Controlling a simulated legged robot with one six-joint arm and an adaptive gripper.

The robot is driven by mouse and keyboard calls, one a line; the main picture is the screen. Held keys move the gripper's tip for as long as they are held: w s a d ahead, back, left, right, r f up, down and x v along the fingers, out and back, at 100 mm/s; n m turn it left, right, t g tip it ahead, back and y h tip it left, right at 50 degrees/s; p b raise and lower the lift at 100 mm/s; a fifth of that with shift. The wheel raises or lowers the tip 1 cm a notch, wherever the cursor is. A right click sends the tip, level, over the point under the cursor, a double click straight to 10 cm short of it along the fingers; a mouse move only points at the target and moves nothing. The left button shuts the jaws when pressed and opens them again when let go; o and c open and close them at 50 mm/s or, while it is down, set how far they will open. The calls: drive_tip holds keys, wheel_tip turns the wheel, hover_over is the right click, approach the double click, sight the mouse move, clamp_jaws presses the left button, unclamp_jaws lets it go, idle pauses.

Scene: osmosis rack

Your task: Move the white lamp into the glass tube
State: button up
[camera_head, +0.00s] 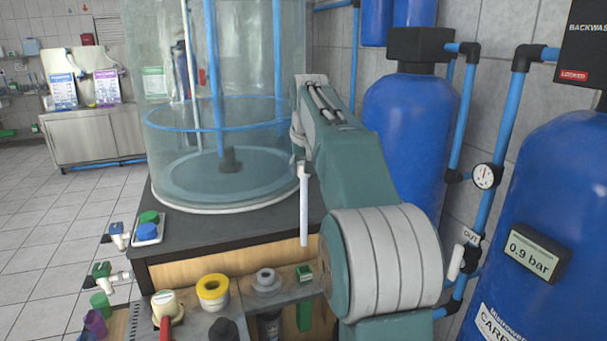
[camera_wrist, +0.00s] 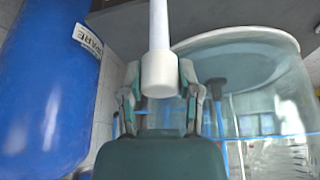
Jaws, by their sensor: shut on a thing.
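The white lamp is a slim white rod (camera_head: 304,210) hanging upright in the head view, in front of the dark-topped bench. In the wrist view its rod and wider white end cap (camera_wrist: 159,76) show between the fingers. My gripper (camera_wrist: 160,88) is shut on this cap end. In the head view the gripper (camera_head: 301,163) is partly hidden by my arm, beside the right edge of the large clear cylinder (camera_head: 220,150). I cannot make out a separate narrow glass tube; the clear cylinder also shows in the wrist view (camera_wrist: 255,105).
Blue tanks (camera_head: 405,130) and pipes stand close on the right, with a gauge (camera_head: 484,177). The bench (camera_head: 225,232) lies below the lamp. The tiled floor (camera_head: 65,240) at left is clear.

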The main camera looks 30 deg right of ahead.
drive_tip(key=w+a+f+n+y, duration=0.2)
drive_tip(key=a+f+n, duration=0.3)
drive_tip(key=a, duration=0.5)
drive_tip(key=shift+n+t, duration=0.3)
drive_tip(key=shift+n, duration=0.2)
drive_tip(key=shift+a+f, duration=0.1)
drive_tip(key=shift+f, duration=0.05)
idle(0.8)
drive_tip(key=shift+f, duration=2.05)
wheel_tip(320, 180, down, 7)
drive_tip(key=shift+f, duration=3.5)
